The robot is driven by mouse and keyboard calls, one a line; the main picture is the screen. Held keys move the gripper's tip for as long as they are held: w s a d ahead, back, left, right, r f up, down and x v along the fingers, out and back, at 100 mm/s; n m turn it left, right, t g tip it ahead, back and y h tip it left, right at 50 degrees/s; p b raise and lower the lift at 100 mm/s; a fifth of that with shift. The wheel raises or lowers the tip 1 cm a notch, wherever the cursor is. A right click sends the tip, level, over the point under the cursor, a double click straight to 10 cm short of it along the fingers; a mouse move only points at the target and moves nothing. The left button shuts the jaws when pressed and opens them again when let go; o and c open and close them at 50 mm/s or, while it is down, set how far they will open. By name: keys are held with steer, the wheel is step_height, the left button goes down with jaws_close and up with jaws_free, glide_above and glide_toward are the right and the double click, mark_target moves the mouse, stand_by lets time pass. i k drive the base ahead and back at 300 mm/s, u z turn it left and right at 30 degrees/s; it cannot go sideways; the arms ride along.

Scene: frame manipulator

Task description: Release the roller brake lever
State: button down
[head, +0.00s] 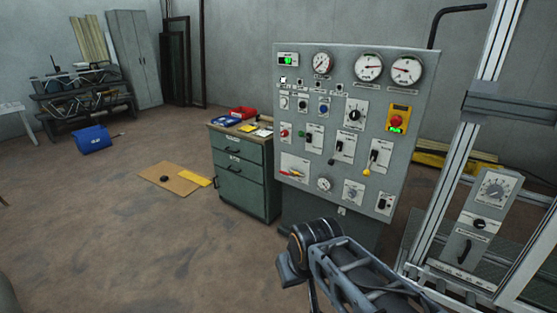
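A grey control panel (340,100) stands at the centre right, facing me. It carries several levers: one with a yellow knob (367,171), a dark-handled one (333,160) to its left and a short one (308,141) further left. A small separate panel (487,200) on the frame at the right has a dial, a knob and a dark curved handle (463,250). The labels are too small to read, so I cannot tell which is the roller brake lever. My arm rises from the bottom in front of the control panel. I cannot make out my gripper's fingers.
A green drawer cabinet (242,170) with red and blue trays stands left of the panel. A metal frame (465,130) rises at the right. A cardboard sheet (168,180) and a blue box (92,139) lie on the floor. The floor at the left front is clear.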

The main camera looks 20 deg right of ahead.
mark_target(332, 162)
steer(key=u, duration=0.35)
steer(key=i, duration=2.7)
steer(key=z, duration=1.1)
steer(key=i, duration=0.6)
steer(key=z, duration=0.4)
